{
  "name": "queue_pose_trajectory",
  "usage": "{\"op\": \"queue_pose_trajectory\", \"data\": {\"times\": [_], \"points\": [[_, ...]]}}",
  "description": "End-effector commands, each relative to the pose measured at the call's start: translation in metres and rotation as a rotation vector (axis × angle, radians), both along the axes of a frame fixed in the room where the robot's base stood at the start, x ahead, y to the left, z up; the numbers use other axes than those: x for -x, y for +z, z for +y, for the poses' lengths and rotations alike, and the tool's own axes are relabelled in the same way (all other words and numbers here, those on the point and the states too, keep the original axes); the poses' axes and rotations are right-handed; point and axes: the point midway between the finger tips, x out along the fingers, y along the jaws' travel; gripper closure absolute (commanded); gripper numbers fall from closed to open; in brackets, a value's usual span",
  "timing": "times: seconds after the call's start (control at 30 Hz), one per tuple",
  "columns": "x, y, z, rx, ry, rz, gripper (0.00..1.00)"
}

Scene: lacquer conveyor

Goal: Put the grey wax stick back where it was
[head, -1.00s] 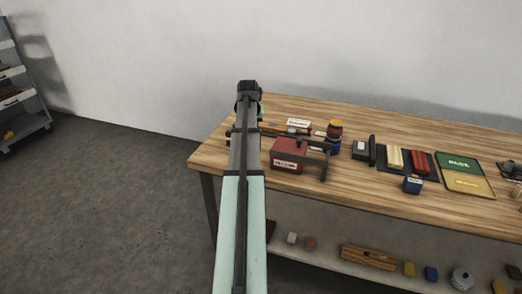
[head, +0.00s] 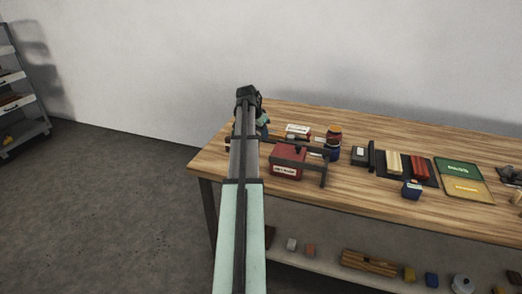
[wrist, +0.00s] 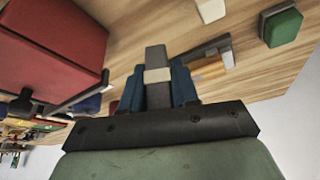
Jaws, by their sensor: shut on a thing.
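My gripper (wrist: 157,90) is shut on the grey wax stick (wrist: 155,58) in the wrist view. The stick is dark grey with a pale band and stands out between the blue fingers. In the head view my gripper is mostly hidden behind my arm, over the left end of the wooden bench (head: 230,150). The stick cannot be made out there.
A red box (head: 287,160) with a dark frame stands right of my arm; it also shows at the left of the wrist view (wrist: 50,45). A wood-handled tool (wrist: 209,67), a pale block (wrist: 210,10) and a green block (wrist: 283,26) lie near my gripper.

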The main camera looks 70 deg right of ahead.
Motion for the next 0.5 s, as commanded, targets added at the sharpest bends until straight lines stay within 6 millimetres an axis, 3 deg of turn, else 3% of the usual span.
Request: {"op": "queue_pose_trajectory", "data": {"times": [0.2, 0.5], "points": [[0.0, -0.034, 0.001, -0.002, 0.001, 0.001, 1.0], [0.0, -0.059, 0.001, -0.002, 0.001, 0.001, 1.0]]}}
